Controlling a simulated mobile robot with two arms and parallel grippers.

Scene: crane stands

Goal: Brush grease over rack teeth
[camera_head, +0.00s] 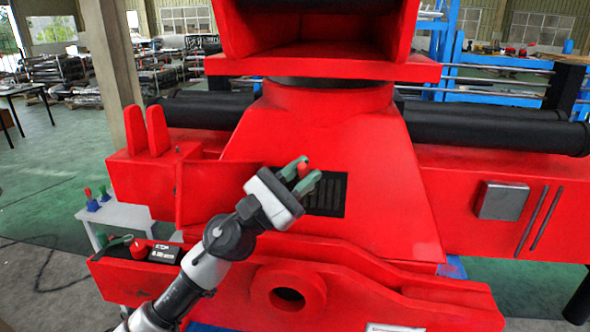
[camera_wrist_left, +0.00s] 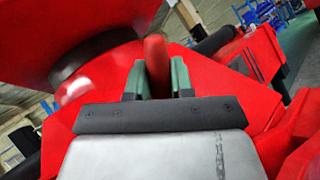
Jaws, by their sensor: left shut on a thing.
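My left gripper (camera_head: 304,175) is in front of the red crane body, with green fingers shut on a red handle-like piece (camera_head: 302,168). In the left wrist view this red piece (camera_wrist_left: 155,62) stands upright between the two fingers (camera_wrist_left: 157,80); I cannot see bristles or grease on it. A dark rectangular opening (camera_head: 332,195) with ribbed, tooth-like lines lies just behind and right of the fingers. The gripper hides part of its left side. I cannot tell whether the piece touches the teeth. My right gripper is in neither view.
A red panel (camera_head: 205,192) stands out left of the opening. On the low red ledge lie a red round item (camera_head: 138,249) and a black labelled box (camera_head: 164,253). A small white table (camera_head: 120,216) at left holds small coloured items. A grey box (camera_head: 502,201) is on the right beam.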

